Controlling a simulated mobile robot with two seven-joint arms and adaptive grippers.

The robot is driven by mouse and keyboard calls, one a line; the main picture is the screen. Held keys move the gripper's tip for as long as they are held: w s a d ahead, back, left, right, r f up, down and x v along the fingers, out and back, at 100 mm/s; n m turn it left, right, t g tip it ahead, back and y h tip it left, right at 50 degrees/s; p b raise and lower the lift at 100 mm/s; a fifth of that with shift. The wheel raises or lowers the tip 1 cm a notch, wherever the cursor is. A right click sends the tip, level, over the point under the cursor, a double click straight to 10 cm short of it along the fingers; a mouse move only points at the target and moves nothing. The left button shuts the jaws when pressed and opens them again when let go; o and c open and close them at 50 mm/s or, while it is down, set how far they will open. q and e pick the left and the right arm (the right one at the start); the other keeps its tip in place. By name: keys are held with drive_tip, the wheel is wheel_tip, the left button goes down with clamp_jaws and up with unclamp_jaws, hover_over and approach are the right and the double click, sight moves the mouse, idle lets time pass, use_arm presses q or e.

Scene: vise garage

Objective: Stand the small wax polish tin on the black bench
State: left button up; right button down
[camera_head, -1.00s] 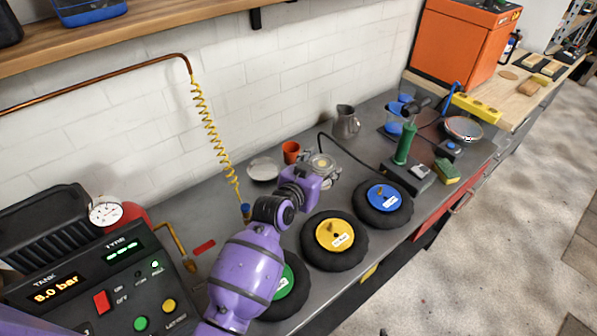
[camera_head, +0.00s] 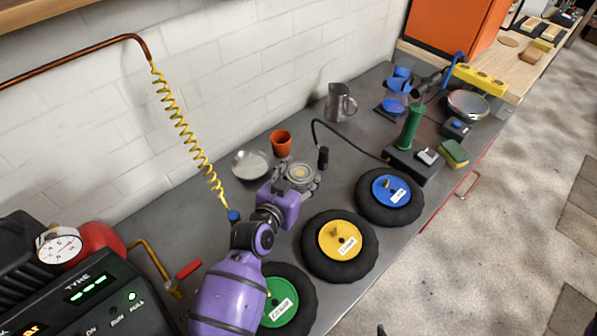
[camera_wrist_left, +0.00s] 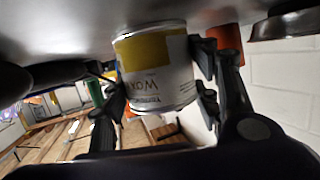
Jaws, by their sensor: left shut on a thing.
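The small wax polish tin (camera_wrist_left: 155,60), white and yellow with "WAX" lettering, is between the fingers of my left gripper (camera_wrist_left: 160,88), which is shut on it. The wrist picture is upside down. There the tin's base is close to the dark grey bench; I cannot tell whether it touches. In the head view the tin's round pale lid (camera_head: 301,174) shows within my left gripper (camera_head: 300,182), over the bench (camera_head: 190,228). The tin looks upright. My right gripper is not in view.
An orange cup (camera_head: 281,144) and a shallow metal dish (camera_head: 251,165) stand close behind the tin. A black cable end (camera_head: 323,157) is just right of it. Wheels with yellow (camera_head: 339,240), blue (camera_head: 391,190) and green (camera_head: 279,302) hubs lie in front. A metal jug (camera_head: 339,103) stands behind.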

use_arm(q)
drive_tip(key=shift+s+d+r, duration=0.1)
drive_tip(key=shift+s+r, duration=0.05)
drive_tip(key=shift+r, duration=0.05)
drive_tip(key=shift+f, duration=0.15)
drive_tip(key=o, duration=1.2)
drive_tip(key=shift+f, duration=0.15)
drive_tip(key=shift+c, duration=0.2)
drive_tip(key=o, duration=0.4)
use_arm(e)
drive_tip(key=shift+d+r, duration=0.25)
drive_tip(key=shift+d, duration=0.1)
